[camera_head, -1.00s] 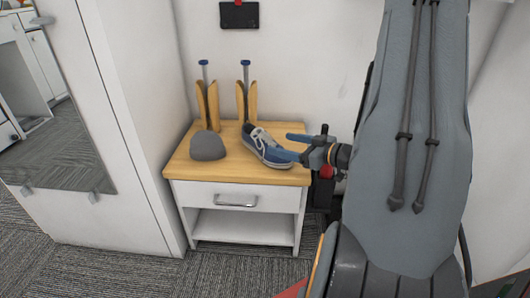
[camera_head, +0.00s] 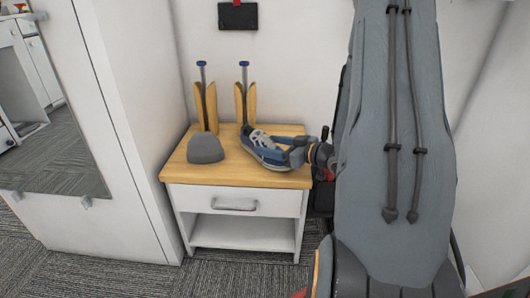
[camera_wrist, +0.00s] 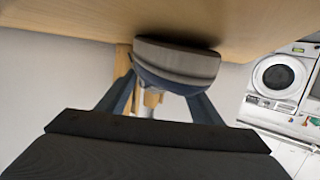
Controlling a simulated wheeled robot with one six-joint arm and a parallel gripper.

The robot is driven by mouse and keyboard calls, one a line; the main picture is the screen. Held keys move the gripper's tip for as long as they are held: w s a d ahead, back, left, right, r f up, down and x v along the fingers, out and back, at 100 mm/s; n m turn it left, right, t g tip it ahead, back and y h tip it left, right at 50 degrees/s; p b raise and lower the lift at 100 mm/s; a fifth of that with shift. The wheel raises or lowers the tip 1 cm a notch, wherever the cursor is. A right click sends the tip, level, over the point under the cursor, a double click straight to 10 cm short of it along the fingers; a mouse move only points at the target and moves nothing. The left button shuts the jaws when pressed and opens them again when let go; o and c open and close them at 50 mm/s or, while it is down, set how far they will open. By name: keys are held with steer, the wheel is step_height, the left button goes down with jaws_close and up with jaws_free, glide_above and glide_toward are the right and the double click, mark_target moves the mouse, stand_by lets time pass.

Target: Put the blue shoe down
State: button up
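The blue shoe (camera_head: 262,151) with a pale sole and light laces is at the right part of the wooden top of the nightstand (camera_head: 230,179). In the wrist view its sole (camera_wrist: 178,62) is close against the wooden surface, with a dark shadow there. I cannot tell exactly whether it bears on it fully. My gripper (camera_head: 292,153) comes in from the right, its blue fingers around the heel end. In the wrist view my gripper (camera_wrist: 162,92) has a finger on each side of the shoe, seemingly shut on it. The fingertips are partly hidden.
A grey cap-like dome (camera_head: 206,148) sits left of the shoe. Two wooden shoe trees (camera_head: 205,106) (camera_head: 246,104) with blue knobs stand behind. A white cabinet with a mirror (camera_head: 62,150) is at left. The front strip of the nightstand top is clear.

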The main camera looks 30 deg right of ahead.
steer(key=c, duration=0.9)
steer(key=shift+r, duration=0.35)
steer(key=shift+c, duration=1)
step_height(320, 180, up, 9)
steer(key=p, duration=0.4)
steer(key=shift+r, duration=0.15)
